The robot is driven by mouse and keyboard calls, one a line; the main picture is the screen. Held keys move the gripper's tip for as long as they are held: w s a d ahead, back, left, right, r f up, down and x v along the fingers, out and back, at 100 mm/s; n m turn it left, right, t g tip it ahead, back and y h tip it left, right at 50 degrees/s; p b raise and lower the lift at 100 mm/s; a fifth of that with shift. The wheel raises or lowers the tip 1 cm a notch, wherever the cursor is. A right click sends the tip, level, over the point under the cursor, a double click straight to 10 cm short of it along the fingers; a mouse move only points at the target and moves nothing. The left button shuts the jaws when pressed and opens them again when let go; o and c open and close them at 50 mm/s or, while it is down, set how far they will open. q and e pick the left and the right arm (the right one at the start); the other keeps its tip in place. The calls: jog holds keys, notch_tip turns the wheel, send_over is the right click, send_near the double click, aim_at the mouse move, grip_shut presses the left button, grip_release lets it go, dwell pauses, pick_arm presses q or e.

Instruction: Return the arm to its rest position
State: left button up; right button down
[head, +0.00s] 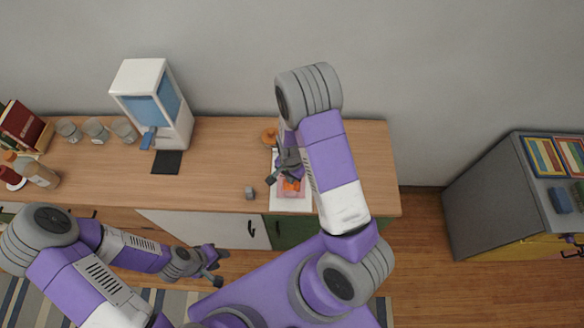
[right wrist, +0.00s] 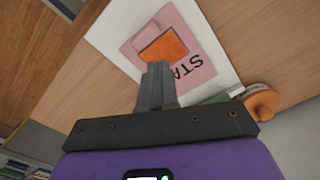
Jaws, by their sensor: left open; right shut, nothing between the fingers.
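My right arm reaches forward over the wooden counter (head: 220,190). Its gripper (head: 284,182) hangs above a white sheet bearing a pink card (head: 293,192) with an orange patch. In the right wrist view, the gripper's fingers (right wrist: 155,85) are together and empty, in front of the pink card (right wrist: 200,62). The height of the fingers above the card is hard to tell. My left gripper (head: 216,274) is open and empty, low in front of the counter and clear of it. My right arm hides part of the sheet.
An orange round-topped object (head: 269,135) stands behind the card. A small grey block (head: 249,192) lies left of the sheet. A white and blue dispenser (head: 152,100), several glasses (head: 96,130) and bottles (head: 35,170) stand at left. A grey cabinet (head: 490,190) is at right; floor between is clear.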

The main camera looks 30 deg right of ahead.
notch_tip(320, 180, up, 2)
jog(key=shift+w+r+p, duration=0.1)
jog(key=shift+p, duration=0.5)
jog(key=s+a+f+n, duration=0.1)
jog(key=s+a+f+n+y, duration=0.1)
jog(key=s+a, duration=0.1)
jog(key=s+a+f+n, duration=0.1)
jog(key=s+f, duration=0.1)
jog(key=shift+s+a+n, duration=0.2)
jog(key=shift+a+n, duration=0.1)
jog(key=shift+n, duration=0.1)
jog(key=s+a+f+n+y, duration=0.1)
jog(key=s+a+n+y, duration=0.2)
jog(key=s+a+n, duration=0.4)
notch_tip(320, 180, down, 11)
jog(key=a+m+b, duration=0.1)
jog(key=b, duration=1)
jog(key=shift+w+a+t, duration=0.3)
jog(key=shift+w+a, duration=0.05)
jog(key=shift+a, duration=0.05)
jog(key=c, duration=1.8)
grip_release()
jog(key=shift+c, duration=0.2)
